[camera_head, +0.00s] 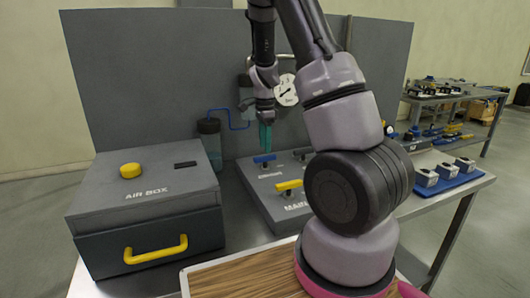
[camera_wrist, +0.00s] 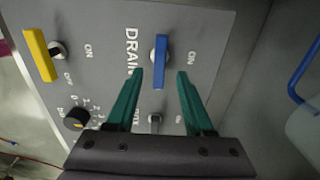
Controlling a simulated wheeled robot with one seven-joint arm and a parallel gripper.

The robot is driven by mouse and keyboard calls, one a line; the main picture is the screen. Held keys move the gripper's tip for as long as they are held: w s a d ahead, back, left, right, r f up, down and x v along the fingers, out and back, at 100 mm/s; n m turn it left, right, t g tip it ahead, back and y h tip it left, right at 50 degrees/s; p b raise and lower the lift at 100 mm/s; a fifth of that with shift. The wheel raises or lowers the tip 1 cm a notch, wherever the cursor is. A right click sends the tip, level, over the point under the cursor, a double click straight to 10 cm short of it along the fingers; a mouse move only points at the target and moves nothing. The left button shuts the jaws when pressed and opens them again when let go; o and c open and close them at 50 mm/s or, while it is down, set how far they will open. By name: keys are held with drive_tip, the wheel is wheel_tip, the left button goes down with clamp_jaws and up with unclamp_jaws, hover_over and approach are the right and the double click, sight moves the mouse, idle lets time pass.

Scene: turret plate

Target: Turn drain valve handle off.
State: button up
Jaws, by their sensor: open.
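The blue drain valve handle (camera_wrist: 161,62) stands on a grey plate beside the printed word DRAIN, with an ON label on its other side. It lies lengthwise up and down in the wrist view. In the head view the blue handle (camera_head: 264,159) is near the plate's far left corner. My gripper (camera_wrist: 160,72) is open, with teal fingertips on either side of the handle's near end and gaps to both. In the head view my gripper (camera_head: 265,146) points down just above the handle. Contact cannot be made out.
A yellow handle (camera_wrist: 40,55) and a black knob (camera_wrist: 76,117) share the plate (camera_head: 250,185). The grey air box (camera_head: 145,200) stands left. A dark jar (camera_head: 209,140) with a blue tube and a white gauge (camera_head: 286,90) are behind. A blue tray (camera_head: 448,180) lies right.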

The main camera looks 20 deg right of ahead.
sight(265, 157)
wheel_tip(265, 157, up, 7)
drive_tip(key=shift+f, duration=0.15)
idle(0.4)
